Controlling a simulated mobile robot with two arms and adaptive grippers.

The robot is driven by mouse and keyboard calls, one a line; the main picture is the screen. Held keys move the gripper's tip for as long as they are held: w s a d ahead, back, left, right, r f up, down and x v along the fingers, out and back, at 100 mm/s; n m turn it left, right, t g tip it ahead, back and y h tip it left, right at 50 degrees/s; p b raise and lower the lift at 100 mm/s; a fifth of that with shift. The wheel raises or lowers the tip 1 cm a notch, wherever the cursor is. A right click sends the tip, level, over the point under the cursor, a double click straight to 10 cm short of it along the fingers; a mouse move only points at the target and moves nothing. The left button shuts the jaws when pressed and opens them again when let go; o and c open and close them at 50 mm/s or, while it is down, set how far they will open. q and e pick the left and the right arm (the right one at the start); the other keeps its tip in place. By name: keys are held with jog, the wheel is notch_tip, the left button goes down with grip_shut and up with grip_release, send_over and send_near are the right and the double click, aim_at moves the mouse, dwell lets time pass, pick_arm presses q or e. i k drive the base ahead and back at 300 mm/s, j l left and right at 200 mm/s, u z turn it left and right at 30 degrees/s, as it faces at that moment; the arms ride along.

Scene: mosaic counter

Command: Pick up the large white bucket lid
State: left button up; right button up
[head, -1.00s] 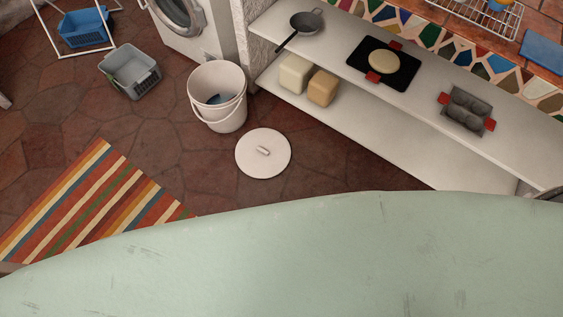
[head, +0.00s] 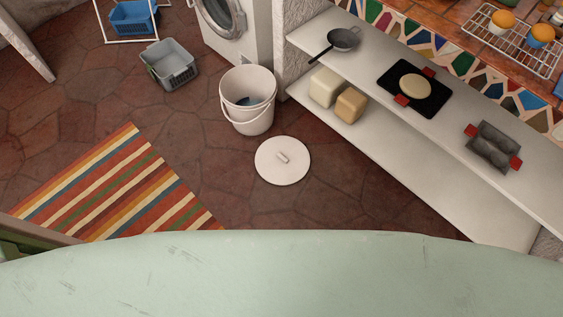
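The large white bucket lid (head: 290,172) lies flat on the dark stone floor, with a small bar handle (head: 283,157) on top. The open white bucket (head: 249,118) stands upright on the floor just beyond it, with something blue inside. Neither of my grippers shows in the head view.
A pale green rounded surface (head: 300,275) fills the near edge. A white shelf unit (head: 445,190) with a pan (head: 343,39) on top runs along the right. A grey basket (head: 172,66) stands behind left. A striped rug (head: 125,192) lies left. Bare floor surrounds the lid.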

aim_at(280, 160)
jog(key=i+l+u, duration=0.15)
jog(key=l, duration=0.3)
jog(key=i+l+u, duration=0.2)
jog(key=l, duration=0.3)
jog(key=l+u, duration=0.15)
jog(key=l, duration=0.3)
jog(key=i+l+u, duration=0.15)
jog(key=l, duration=0.4)
